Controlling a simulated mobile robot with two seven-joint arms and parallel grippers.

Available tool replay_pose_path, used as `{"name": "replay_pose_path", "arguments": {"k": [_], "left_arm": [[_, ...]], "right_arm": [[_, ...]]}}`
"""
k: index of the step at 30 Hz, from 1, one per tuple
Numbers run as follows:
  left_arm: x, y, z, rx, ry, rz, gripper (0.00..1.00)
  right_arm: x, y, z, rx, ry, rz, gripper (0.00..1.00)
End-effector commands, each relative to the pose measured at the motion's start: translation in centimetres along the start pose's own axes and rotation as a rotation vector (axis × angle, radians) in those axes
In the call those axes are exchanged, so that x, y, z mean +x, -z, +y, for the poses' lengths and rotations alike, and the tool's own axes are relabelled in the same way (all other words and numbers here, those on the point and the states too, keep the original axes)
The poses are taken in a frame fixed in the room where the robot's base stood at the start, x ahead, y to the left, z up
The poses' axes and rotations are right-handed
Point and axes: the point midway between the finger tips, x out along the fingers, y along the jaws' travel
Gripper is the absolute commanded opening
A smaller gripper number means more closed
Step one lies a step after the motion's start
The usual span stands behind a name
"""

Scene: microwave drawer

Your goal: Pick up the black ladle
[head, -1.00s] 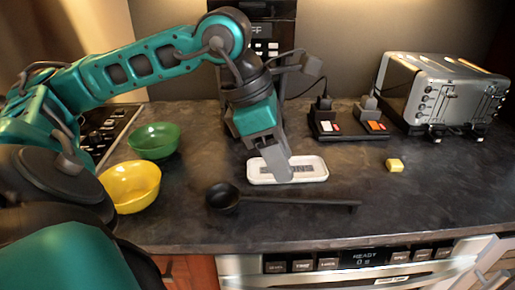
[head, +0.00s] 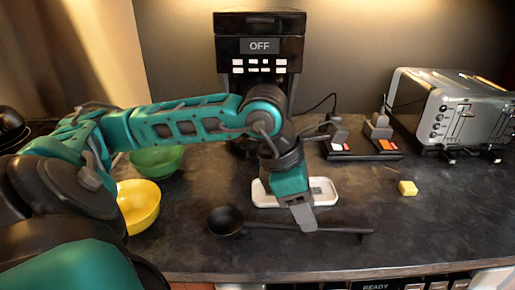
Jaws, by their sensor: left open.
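The black ladle (head: 225,220) lies on the dark countertop, its bowl at the left and its long handle running right. My left gripper (head: 306,226) points down over the ladle's handle, near the middle of its length. Its grey finger covers a short part of the handle. The gripper is open, and I cannot tell whether it touches the handle. My right gripper is not in the picture.
A white spoon rest (head: 264,199) sits just behind the ladle, partly hidden by my gripper. A yellow bowl (head: 139,208) and a green bowl (head: 157,161) stand left. A yellow cube (head: 407,188), a toaster (head: 462,112) and a coffee machine (head: 258,47) are around. The counter right of the ladle is clear.

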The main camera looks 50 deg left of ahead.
Motion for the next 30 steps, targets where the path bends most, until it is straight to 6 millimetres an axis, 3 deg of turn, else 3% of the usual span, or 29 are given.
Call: {"name": "replay_pose_path", "arguments": {"k": [6,15,30], "left_arm": [[3.2,-0.2,-0.1,-0.002,0.004,0.001,0.45],[3.8,-0.2,-0.1,-0.001,0.001,0.000,0.45],[3.8,-0.2,-0.1,-0.001,0.001,0.001,0.00]], "right_arm": [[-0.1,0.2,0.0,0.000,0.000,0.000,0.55],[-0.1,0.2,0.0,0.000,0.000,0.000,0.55],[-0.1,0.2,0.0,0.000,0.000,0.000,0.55]]}}
